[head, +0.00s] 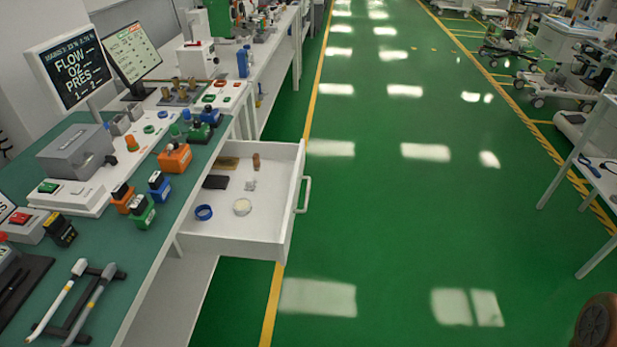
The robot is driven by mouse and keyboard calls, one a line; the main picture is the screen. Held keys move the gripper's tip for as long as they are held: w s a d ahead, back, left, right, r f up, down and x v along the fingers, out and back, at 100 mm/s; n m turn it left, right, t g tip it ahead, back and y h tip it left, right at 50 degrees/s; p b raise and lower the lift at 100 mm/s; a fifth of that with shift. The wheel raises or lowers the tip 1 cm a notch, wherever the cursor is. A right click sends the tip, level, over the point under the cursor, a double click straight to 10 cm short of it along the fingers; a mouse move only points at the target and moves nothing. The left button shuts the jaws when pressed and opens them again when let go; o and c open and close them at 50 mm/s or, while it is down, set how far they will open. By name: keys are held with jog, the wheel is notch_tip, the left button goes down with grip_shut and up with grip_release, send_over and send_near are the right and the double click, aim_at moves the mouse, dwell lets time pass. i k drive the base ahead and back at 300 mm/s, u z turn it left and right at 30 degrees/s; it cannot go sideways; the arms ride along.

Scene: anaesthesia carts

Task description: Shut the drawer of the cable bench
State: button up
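The white drawer (272,247) of the bench stands pulled out to the right, over the green floor. Its light handle (304,194) is on the outer face, at the right. Inside lie a blue ring (204,212), a pale round roll (242,207), a dark flat block (216,182), a brown flat piece and a few small parts. The bench top (134,237) is green and carries many devices. A dark rounded part with a brown edge shows at the bottom right corner; I cannot tell what it is. My gripper is not in view.
Orange, blue and green blocks (174,158) stand near the bench edge above the drawer. Two monitors (73,73) stand at the back left. The green floor (400,220) right of the drawer is clear. A white table (598,165) stands at the right edge.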

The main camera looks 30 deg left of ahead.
aim_at(265, 233)
jog(key=u, duration=0.45)
jog(key=i, duration=0.75)
jog(key=u, duration=1.15)
jog(key=i, duration=0.25)
jog(key=u, duration=0.15)
jog(key=k, duration=0.5)
jog(key=u, duration=0.7)
jog(key=i, duration=0.65)
jog(key=z, duration=0.35)
